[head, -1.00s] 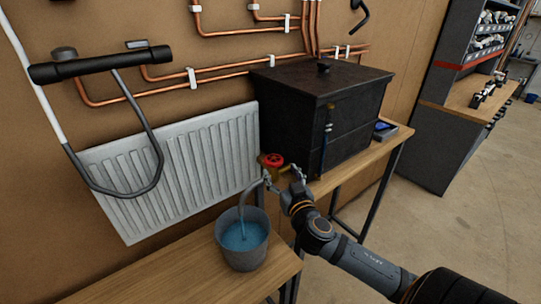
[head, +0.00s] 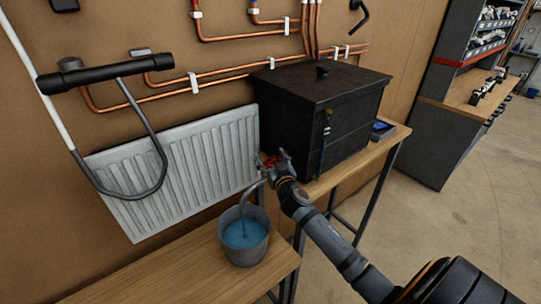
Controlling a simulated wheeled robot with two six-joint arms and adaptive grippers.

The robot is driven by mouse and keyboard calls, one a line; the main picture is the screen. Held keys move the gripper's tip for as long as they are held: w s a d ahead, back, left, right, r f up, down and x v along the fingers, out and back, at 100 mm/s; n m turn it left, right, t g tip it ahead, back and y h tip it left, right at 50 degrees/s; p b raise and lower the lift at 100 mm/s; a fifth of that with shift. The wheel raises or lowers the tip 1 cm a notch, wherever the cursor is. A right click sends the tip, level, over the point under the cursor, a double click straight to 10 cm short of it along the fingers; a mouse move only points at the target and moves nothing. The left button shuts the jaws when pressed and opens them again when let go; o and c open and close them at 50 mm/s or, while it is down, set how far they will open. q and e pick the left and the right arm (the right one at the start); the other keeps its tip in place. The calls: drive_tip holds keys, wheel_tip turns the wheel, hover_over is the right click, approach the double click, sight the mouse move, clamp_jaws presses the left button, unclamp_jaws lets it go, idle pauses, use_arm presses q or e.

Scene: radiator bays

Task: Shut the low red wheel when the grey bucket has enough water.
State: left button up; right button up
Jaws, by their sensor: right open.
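The grey bucket (head: 246,251) stands on the wooden bench with blue water (head: 245,234) in it. A grey spout (head: 248,194) curves down into it, and a stream seems to fall from its end. The low red wheel (head: 268,161) sits just above the spout, beside the radiator's right end. My right gripper (head: 273,164) is open at the wheel, with its fingers in front of it and hiding much of it. I cannot tell whether the fingers touch the wheel. My left gripper is not in view.
A white radiator (head: 178,165) hangs on the wall behind the bucket. A dark lidded box (head: 290,125) stands on the right bench close to my right gripper. The wooden bench (head: 170,280) left of the bucket is clear. Copper pipes (head: 235,77) run along the wall.

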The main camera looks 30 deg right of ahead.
drive_tip(key=c, duration=1.1)
drive_tip(key=shift+f, duration=0.1)
drive_tip(key=shift+f, duration=0.15)
drive_tip(key=shift+c, duration=0.8)
